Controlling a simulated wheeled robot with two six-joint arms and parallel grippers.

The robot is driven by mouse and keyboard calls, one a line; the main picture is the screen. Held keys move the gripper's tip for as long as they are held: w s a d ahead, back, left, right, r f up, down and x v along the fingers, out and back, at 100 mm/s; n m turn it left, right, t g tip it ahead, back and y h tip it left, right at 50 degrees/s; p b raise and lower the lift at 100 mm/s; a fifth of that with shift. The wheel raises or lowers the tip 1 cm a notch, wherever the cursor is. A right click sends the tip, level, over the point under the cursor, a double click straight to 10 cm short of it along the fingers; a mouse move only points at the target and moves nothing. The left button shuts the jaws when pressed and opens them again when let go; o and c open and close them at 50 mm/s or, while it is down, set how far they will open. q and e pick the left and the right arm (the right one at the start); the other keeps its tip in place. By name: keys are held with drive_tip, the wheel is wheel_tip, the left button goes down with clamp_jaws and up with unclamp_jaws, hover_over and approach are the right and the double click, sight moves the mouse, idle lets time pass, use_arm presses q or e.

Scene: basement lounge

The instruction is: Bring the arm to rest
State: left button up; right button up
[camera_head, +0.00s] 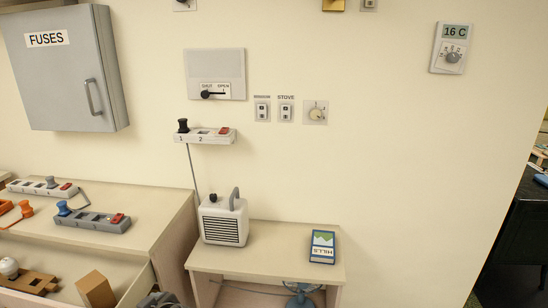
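The task names no other object.
A dresser (150,205) with power strips on top and an open drawer (135,287) stands left. A low shelf table (270,262) holds a white heater (222,222) and a book (322,246). A grey fuse box (65,75) hangs on the wall. Floor shows at lower right.

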use_arm(q)
drive_tip(key=s+d+f+m+g+h, duration=0.1)
drive_tip(key=s+f+m+h, duration=0.35)
drive_tip(key=f, duration=1.15)
drive_tip(key=s+d+f+m+g+h, duration=0.15)
drive_tip(key=s+f+m, duration=0.35)
drive_tip(key=s+f, duration=0.75)
drive_tip(key=s+f+h, duration=0.1)
drive_tip(key=s+f, duration=0.5)
drive_tip(key=s, duration=0.3)
drive_tip(key=s+a+f+m+g+h, duration=0.1)
drive_tip(key=s+f, duration=0.5)
drive_tip(key=s, duration=0.4)
drive_tip(key=s+f+m+g+h, duration=0.1)
drive_tip(key=s+f, duration=0.5)
drive_tip(key=s, duration=0.3)
drive_tip(key=shift+s+a+f+h, duration=0.2)
drive_tip(key=shift+s+h, duration=0.1)
drive_tip(key=shift+h, duration=0.1)
